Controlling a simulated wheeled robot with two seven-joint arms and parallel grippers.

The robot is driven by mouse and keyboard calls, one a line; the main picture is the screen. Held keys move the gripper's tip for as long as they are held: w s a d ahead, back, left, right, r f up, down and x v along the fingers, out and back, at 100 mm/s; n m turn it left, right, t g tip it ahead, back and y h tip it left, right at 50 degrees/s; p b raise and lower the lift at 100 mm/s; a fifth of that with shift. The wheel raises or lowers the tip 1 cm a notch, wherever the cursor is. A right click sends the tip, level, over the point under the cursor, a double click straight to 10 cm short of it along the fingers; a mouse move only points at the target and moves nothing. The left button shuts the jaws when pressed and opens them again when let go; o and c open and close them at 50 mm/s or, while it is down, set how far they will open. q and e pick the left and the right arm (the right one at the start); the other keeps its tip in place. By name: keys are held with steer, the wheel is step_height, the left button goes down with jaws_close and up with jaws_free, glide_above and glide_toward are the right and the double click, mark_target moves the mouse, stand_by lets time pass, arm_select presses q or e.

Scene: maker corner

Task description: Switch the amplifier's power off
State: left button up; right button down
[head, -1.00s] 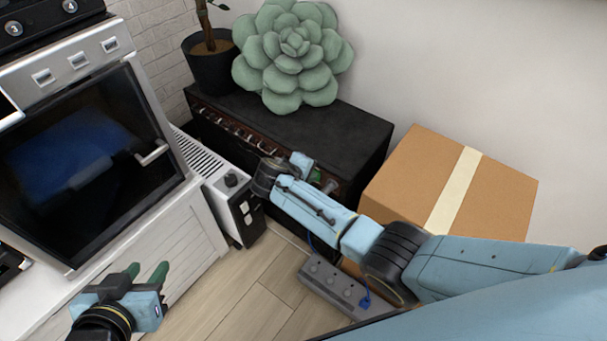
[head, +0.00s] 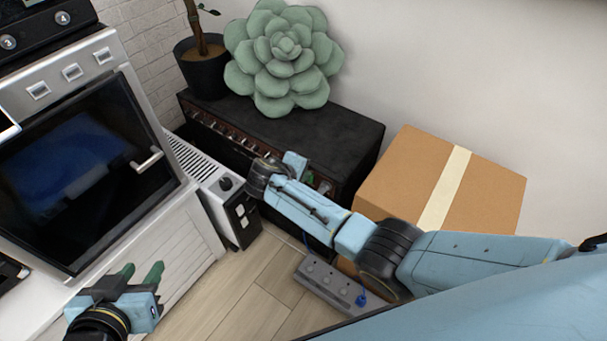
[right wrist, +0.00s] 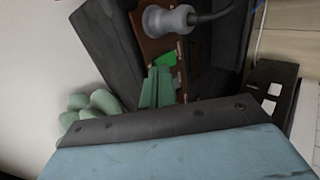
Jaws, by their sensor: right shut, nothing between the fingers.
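The amplifier (head: 335,132) is a long black box against the wall in the head view, with a row of knobs along its brown front panel. In the right wrist view its brown panel (right wrist: 147,48) carries a bright green patch (right wrist: 166,59), which looks like a lit switch. My right gripper (right wrist: 158,88) is shut and empty, its green fingertips close to that patch; I cannot tell whether they touch. In the head view my right gripper (head: 309,178) is partly hidden by its own wrist. My left gripper (head: 141,272) is open and empty, low at the left.
A grey plug (right wrist: 168,20) with a black cable sits in the panel beside the fingers. A succulent (head: 285,55) and potted plant (head: 205,75) stand on the amplifier. A cardboard box (head: 410,180), white heater (head: 228,200), power strip (head: 325,280) and oven (head: 85,170) surround it.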

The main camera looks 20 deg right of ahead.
steer(key=p+v, duration=0.6)
steer(key=v, duration=0.7)
steer(key=shift+p, duration=0.3)
steer(key=shift+s+a+f, duration=0.1)
steer(key=shift+a+f, duration=0.05)
steer(key=shift+f, duration=0.05)
